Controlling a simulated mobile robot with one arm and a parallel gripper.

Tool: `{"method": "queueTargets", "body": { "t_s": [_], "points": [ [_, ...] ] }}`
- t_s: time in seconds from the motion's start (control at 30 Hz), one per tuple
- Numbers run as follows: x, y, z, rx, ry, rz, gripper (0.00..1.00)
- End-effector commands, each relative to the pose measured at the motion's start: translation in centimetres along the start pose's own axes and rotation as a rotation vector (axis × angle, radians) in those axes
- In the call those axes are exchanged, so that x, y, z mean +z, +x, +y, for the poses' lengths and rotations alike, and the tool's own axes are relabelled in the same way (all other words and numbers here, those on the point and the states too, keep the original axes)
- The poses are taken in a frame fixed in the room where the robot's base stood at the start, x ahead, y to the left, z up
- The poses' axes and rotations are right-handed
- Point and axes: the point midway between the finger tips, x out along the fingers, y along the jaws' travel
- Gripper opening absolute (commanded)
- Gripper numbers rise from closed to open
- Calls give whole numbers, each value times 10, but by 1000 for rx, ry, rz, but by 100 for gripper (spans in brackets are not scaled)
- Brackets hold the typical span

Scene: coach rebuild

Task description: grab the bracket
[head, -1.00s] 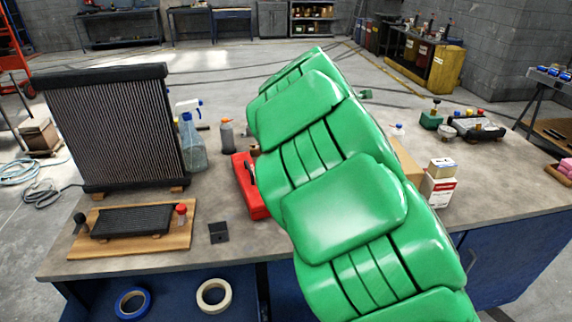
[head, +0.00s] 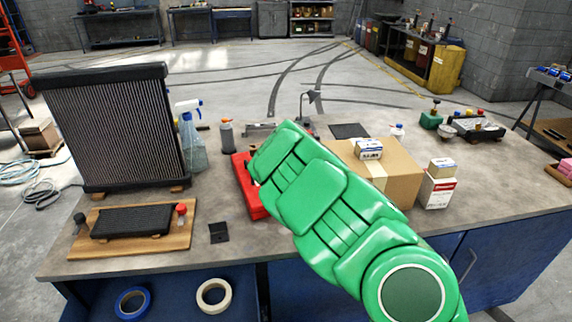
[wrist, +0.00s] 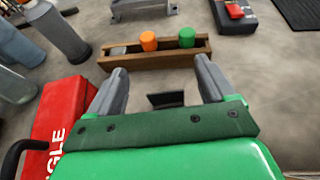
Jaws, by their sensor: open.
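A small black L-shaped piece (head: 219,232), which looks like the bracket, sits on the bench near its front edge, right of the wooden board. My gripper is hidden behind my green arm in the head view. In the wrist view my gripper (wrist: 157,76) is open, its two grey fingers wide apart. A small dark plate (wrist: 166,99) shows between the fingers. I cannot tell whether it is the same black piece. Nothing is visibly clamped.
A red toolbox (head: 243,190) lies left of my arm. A wooden holder (wrist: 153,60) with orange and green caps is ahead of the fingers. A cardboard box (head: 398,180) stands to the right. A radiator (head: 115,125) stands at the left.

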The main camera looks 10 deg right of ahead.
Motion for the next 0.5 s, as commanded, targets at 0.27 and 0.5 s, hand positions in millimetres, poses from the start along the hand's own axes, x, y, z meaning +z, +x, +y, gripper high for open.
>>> {"method": "queueTargets", "body": {
  "t_s": [0.27, 0.5],
  "points": [
    [-14, 6, 0, 0, 2, 1, 83],
    [-38, 16, 1, 1, 4, 0, 83]
  ]
}}
